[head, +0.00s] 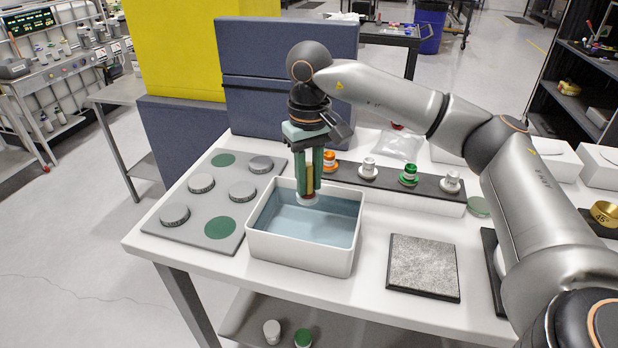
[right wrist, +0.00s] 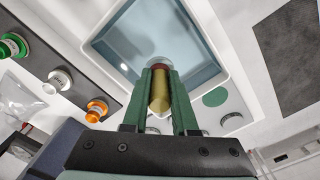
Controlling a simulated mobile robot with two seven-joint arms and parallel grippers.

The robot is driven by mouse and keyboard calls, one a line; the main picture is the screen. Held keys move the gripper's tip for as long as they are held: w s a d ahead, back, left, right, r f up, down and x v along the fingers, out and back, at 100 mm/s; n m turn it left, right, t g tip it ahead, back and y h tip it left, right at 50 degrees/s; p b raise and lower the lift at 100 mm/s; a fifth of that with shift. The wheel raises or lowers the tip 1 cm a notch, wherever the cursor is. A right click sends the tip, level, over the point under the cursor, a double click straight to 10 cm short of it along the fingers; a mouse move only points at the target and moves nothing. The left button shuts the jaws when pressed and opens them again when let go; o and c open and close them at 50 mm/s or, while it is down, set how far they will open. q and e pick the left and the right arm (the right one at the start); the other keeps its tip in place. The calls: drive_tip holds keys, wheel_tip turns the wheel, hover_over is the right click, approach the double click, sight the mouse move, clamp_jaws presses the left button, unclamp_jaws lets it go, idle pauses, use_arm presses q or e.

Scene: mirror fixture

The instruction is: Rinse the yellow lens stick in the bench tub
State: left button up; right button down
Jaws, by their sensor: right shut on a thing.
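My right gripper (head: 308,188) points down at the rear left part of the bench tub. It is shut on the yellow lens stick (head: 310,178), which stands upright between the green fingers with a pale, round end below. In the right wrist view, the stick (right wrist: 160,92) sits between the fingertips (right wrist: 160,78), with a reddish band near its far end. The white tub (head: 300,251) holds bluish water (head: 310,222). The stick's lower end looks close to the rear rim's height; I cannot tell its exact gap to the water. My left gripper is not in view.
A grey board (head: 215,228) with several round lids lies left of the tub. A dark rack (head: 342,172) with orange, white and green capped sticks stands behind right. A grey textured pad (head: 423,267) lies right. Blue panels (head: 270,95) rise behind the bench.

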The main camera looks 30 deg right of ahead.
sight(310, 166)
idle(0.4)
wheel_tip(310, 166, up, 4)
drive_tip(key=p, duration=0.3)
idle(0.3)
drive_tip(key=shift+s, duration=0.1)
